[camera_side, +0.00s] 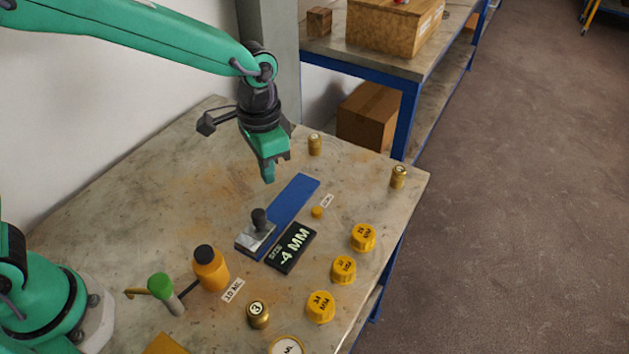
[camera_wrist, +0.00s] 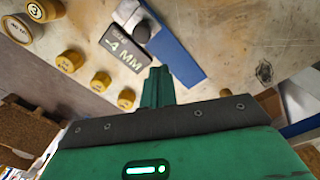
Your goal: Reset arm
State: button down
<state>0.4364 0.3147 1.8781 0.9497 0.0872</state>
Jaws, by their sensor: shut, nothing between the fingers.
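My green gripper (camera_side: 268,172) hangs over the back part of the table, above the far end of the blue strip. Its fingers are together with nothing between them. In the wrist view my gripper (camera_wrist: 158,75) shows its closed fingers pointing toward the table, beside the blue strip. My arm reaches in from the upper left and bends down at the wrist. The gripper looks clear of the table and touches no object that I can see.
The blue strip (camera_side: 294,198) carries a metal block with a dark knob (camera_side: 259,219). A "-4 MM" display (camera_side: 290,247) lies beside it. Yellow caps (camera_side: 344,269), an orange bottle (camera_side: 210,268), a green-topped item (camera_side: 160,286) and brass weights (camera_side: 398,177) stand around.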

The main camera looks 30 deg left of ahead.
jog(key=s+a+r+n+t, duration=0.3)
jog(key=s+a+r, duration=0.3)
jog(key=a+r, duration=0.35)
jog(key=s+a+r+n+t, duration=0.2)
jog(key=s+a+n, duration=0.1)
jog(key=s+a, duration=0.5)
jog(key=shift+s+a+r+t, duration=0.25)
jog(key=shift+s+t, duration=0.05)
jog(key=shift+s, duration=0.8)
